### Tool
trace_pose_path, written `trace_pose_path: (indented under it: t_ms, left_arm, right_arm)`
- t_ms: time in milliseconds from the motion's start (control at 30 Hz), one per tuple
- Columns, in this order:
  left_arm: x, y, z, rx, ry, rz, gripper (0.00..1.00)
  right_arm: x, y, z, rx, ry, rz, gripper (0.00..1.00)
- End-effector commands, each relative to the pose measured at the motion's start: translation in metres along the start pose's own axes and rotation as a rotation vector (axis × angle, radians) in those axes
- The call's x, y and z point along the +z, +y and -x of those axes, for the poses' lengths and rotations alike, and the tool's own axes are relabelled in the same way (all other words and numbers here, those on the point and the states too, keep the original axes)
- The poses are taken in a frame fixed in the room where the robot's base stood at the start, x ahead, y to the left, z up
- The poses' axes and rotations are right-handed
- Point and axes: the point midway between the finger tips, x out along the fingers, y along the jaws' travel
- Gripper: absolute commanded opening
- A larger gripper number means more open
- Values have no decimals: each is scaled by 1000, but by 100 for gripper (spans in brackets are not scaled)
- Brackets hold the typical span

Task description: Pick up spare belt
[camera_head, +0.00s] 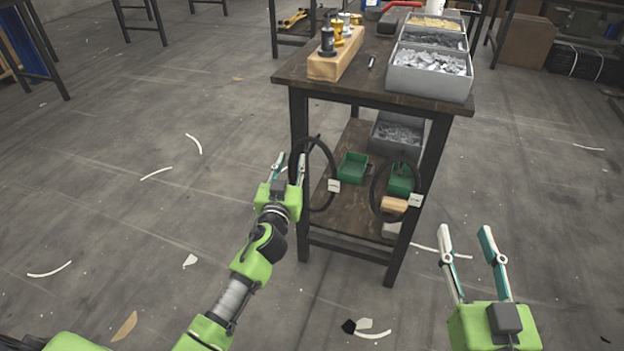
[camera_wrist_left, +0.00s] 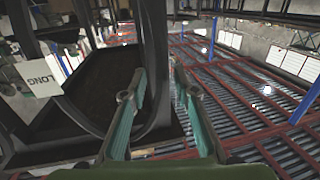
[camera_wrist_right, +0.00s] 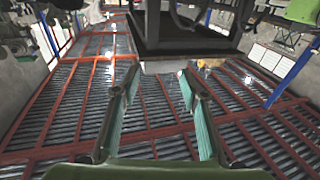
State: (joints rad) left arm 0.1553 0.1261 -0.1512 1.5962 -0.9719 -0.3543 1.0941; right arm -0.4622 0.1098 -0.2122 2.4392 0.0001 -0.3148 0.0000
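Two black belt loops hang at the near end of the workbench. The left belt (camera_head: 331,156) has a white tag (camera_head: 334,186), which reads LONG in the left wrist view (camera_wrist_left: 36,79). The right belt (camera_head: 374,188) has its own white tag (camera_head: 415,200), too small to read. My left gripper (camera_head: 288,163) is at the left side of the left belt. In the left wrist view its fingers are apart, and a belt strand (camera_wrist_left: 155,60) shows in the gap between them. My right gripper (camera_head: 465,232) is open and empty, right of the bench.
The workbench (camera_head: 400,98) carries a wooden block (camera_head: 325,68) with tools and grey bins (camera_head: 430,80) of parts. Its lower shelf (camera_head: 345,215) holds green bins (camera_head: 353,167) and a grey bin. Bench legs flank the belts. The floor nearby has only scattered scraps.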

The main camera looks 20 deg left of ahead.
Motion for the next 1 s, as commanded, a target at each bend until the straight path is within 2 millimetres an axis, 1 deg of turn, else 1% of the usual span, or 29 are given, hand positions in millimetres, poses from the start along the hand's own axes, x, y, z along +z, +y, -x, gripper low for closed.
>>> trace_pose_path:
  t_ms: [167, 200, 267, 300, 800, 833, 1000]
  left_arm:
    - [0, 0, 0, 0, 0, 0, 28]
    - [0, 0, 0, 0, 0, 1, 17]
    - [0, 0, 0, 0, 0, 1, 2]
    - [0, 0, 0, 0, 0, 1, 0]
    - [-3, 0, 0, 0, 1, 2, 0]
    - [-4, 0, 0, 0, 1, 2, 0]
    - [-12, 0, 0, 0, 1, 2, 0]
  right_arm:
    - [0, 0, 0, 0, 0, 0, 40]
    - [0, 0, 0, 0, 0, 0, 40]
    - [0, 0, 0, 0, 0, 0, 40]
    - [0, 0, 0, 0, 0, 0, 40]
    - [2, 0, 0, 0, -18, 0, 40]
    - [4, 0, 0, 1, -26, 0, 40]
    - [29, 5, 6, 10, -145, 3, 40]
